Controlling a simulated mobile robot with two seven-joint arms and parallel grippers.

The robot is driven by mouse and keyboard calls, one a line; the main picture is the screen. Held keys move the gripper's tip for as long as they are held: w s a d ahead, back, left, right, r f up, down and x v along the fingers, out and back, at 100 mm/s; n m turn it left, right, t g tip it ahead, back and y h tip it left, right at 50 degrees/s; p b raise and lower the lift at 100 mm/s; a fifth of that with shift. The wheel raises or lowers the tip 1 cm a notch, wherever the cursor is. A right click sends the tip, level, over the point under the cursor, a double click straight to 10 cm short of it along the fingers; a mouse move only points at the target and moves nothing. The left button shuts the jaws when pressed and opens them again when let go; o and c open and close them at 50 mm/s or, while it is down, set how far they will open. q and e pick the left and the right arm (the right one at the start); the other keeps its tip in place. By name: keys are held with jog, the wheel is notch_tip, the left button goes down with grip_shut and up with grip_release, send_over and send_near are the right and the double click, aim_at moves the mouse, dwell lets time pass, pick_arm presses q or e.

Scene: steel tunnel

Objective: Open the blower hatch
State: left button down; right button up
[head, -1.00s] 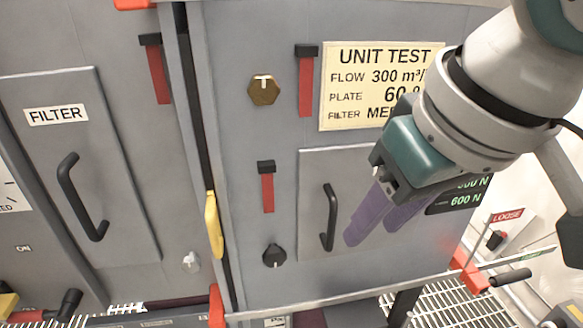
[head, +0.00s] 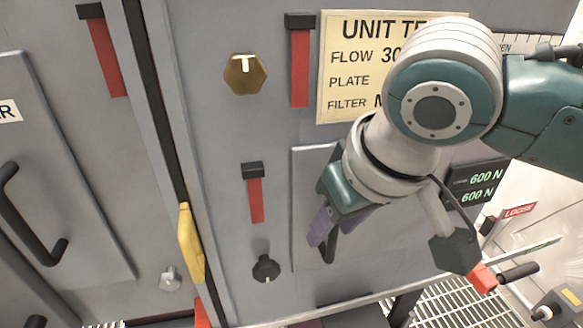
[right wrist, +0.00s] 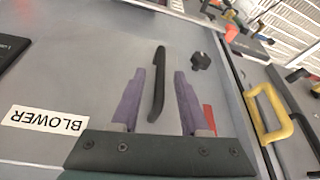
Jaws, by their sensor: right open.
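The blower hatch (head: 304,180) is a grey panel, flush with the cabinet front, and my right arm covers much of it. Its BLOWER label (right wrist: 45,118) shows upside down in the right wrist view. The hatch's black bar handle (right wrist: 158,82) stands upright between the purple fingers of my right gripper (right wrist: 159,72), with a gap on each side. In the head view, only the handle's lower end (head: 328,250) shows below the right gripper (head: 321,232). The right gripper is open. My left gripper is not in view.
A black knob (head: 265,268) and a red-strapped latch (head: 255,190) sit left of the hatch. A yellow handle (head: 190,243) lies along the dark seam. A brass hex knob (head: 244,73) is above. A red-ended crank (head: 485,277) projects at lower right.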

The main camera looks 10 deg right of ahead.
jog(key=shift+w+f, duration=0.1)
jog(key=shift+f, duration=0.1)
jog(key=shift+c, duration=0.2)
grip_shut()
dwell(1.2)
